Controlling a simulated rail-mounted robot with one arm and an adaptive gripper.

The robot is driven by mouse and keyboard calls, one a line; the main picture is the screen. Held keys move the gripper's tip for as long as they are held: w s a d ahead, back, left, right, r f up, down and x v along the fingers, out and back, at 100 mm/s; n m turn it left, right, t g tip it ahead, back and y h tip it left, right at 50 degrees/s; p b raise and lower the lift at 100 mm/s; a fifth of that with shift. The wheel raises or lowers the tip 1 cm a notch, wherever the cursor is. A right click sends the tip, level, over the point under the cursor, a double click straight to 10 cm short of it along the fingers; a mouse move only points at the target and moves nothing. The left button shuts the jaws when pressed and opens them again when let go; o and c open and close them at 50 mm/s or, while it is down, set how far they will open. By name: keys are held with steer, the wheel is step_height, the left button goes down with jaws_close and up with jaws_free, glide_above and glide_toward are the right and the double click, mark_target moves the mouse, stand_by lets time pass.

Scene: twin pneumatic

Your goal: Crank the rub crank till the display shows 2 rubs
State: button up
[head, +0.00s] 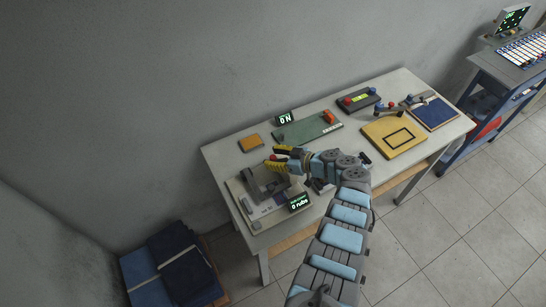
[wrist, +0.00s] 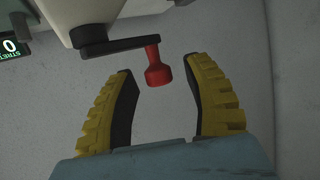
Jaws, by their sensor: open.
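The rub machine (head: 240,197) is a pale box at the table's left end, and its display (head: 299,202) reads "0 rubs". In the wrist view, a dark crank arm (wrist: 118,47) ends in a red knob (wrist: 155,68). My gripper (wrist: 159,76) is open, with a yellow, dark-padded finger on each side of the knob. The knob sits near the fingertips, with visible gaps on both sides. In the head view my gripper (head: 281,160) is at the machine's back edge and hides most of the crank.
A green panel (head: 305,132), an "ON" display (head: 284,118), a yellow board (head: 394,137) and a blue mat (head: 434,114) share the table (head: 222,152). A small orange pad (head: 250,142) lies behind the machine. Folded blue cloths (head: 170,270) lie on the floor at left.

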stand_by(0.3)
jaws_close()
